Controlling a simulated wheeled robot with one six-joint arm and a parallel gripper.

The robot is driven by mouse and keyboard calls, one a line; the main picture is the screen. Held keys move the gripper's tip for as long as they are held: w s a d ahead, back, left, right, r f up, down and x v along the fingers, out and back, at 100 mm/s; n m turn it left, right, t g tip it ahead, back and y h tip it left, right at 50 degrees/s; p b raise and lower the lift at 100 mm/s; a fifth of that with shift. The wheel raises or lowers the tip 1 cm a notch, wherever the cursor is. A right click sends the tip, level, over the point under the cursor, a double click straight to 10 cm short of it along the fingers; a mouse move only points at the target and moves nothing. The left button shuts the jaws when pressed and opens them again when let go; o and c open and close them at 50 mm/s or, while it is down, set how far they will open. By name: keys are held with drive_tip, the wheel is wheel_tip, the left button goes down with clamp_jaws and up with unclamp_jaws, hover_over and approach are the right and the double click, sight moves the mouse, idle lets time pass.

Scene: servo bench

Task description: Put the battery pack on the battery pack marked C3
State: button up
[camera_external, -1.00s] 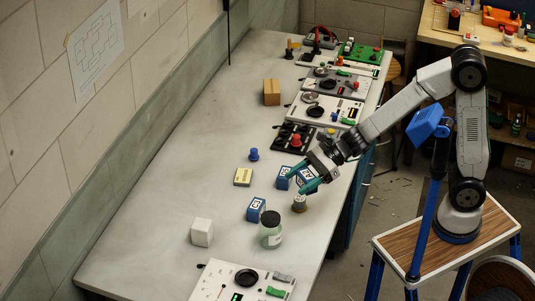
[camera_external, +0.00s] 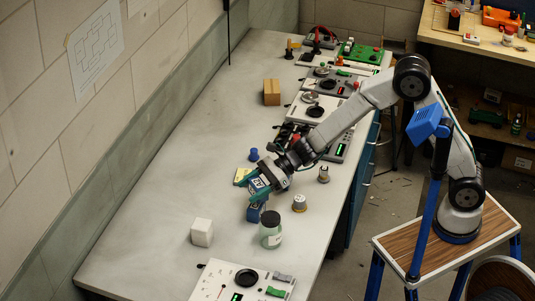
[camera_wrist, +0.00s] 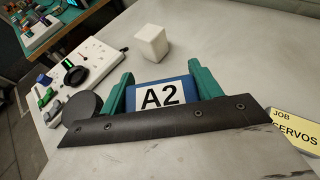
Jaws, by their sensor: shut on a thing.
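My gripper (camera_external: 258,183) is shut on a blue battery pack (camera_wrist: 160,95) whose white label reads A2 in the wrist view. Its teal fingers (camera_wrist: 163,84) stand on either side of the pack. In the external view the held pack (camera_external: 257,184) is right above another blue battery pack (camera_external: 256,213) on the bench. I cannot read the lower pack's label now, nor tell whether the two touch. The lower pack is hidden in the wrist view. My gripper and wrist cover the place where another blue pack stood.
A glass jar with a black lid (camera_external: 271,230) stands close at the right front. A white cube (camera_external: 202,232) is at the left, a yellow note (camera_wrist: 295,130) and a blue knob (camera_external: 254,154) behind. Small metal parts (camera_external: 300,203) stand to the right. The left bench is clear.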

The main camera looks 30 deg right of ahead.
sight(250, 206)
drive_tip(key=shift+w+a, duration=0.3)
drive_tip(key=shift+f, duration=1.75)
drive_tip(key=shift+f, duration=0.1)
drive_tip(key=o, duration=1.1)
drive_tip(key=shift+f, duration=0.1)
drive_tip(key=shift+r, duration=0.25)
drive_tip(key=v, duration=1.2)
drive_tip(key=shift+f, duration=0.1)
